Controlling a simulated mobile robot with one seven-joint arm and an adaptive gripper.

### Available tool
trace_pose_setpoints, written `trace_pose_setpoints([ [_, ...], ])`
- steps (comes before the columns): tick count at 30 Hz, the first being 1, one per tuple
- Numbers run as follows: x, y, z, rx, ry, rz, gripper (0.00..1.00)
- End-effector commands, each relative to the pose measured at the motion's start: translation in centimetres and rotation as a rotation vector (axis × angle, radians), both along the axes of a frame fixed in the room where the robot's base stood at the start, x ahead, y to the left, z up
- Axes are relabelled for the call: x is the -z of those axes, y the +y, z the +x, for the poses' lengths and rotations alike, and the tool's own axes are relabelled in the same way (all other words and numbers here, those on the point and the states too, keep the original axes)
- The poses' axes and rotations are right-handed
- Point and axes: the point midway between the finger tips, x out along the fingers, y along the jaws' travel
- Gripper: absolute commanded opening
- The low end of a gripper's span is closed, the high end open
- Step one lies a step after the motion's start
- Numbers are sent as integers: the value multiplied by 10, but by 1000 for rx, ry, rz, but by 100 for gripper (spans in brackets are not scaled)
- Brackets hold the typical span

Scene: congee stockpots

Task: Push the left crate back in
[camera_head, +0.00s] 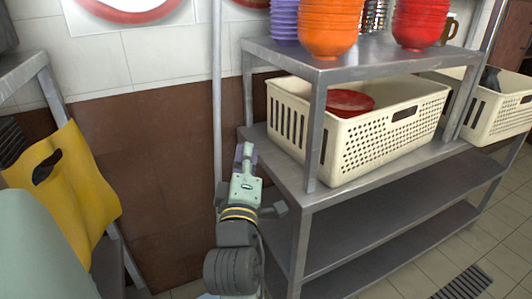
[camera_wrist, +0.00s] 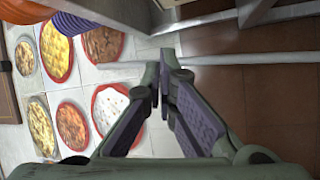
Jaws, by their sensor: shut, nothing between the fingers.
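The left crate (camera_head: 385,138), cream with slotted and perforated sides, sits on the middle shelf of a metal rack, its long side near the shelf's front edge. A red bowl (camera_head: 350,102) is inside it. The rack's front left post stands in front of part of it. My gripper (camera_head: 243,150) is outside the rack, just left of the crate's left end and apart from it. In the wrist view my gripper (camera_wrist: 163,88) has its fingertips together with nothing between them. The crate is not clearly visible there.
A second cream crate (camera_head: 500,113) projects at the right end of the rack. Orange bowls (camera_head: 328,38), red bowls and purple bowls stand on the top shelf (camera_head: 385,56). The lower shelves (camera_head: 400,205) look empty. A yellow bag (camera_head: 65,190) hangs at left. A vertical pipe (camera_head: 217,90) runs behind my gripper.

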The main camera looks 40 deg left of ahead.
Motion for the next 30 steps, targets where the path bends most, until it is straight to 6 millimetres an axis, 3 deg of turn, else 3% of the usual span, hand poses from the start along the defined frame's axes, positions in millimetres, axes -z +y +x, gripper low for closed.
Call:
trace_pose_setpoints([
  [1, 29, -7, 10, 71, 12, -119, 0],
  [3, 56, -19, 20, 148, 21, -252, 0],
  [6, 76, -29, 27, 202, 31, -356, 0],
  [13, 79, -20, 49, 218, 32, -383, 0],
  [24, 78, 18, 117, 215, 32, -379, 0],
  [30, 79, 10, 144, 215, 33, -379, 0],
])
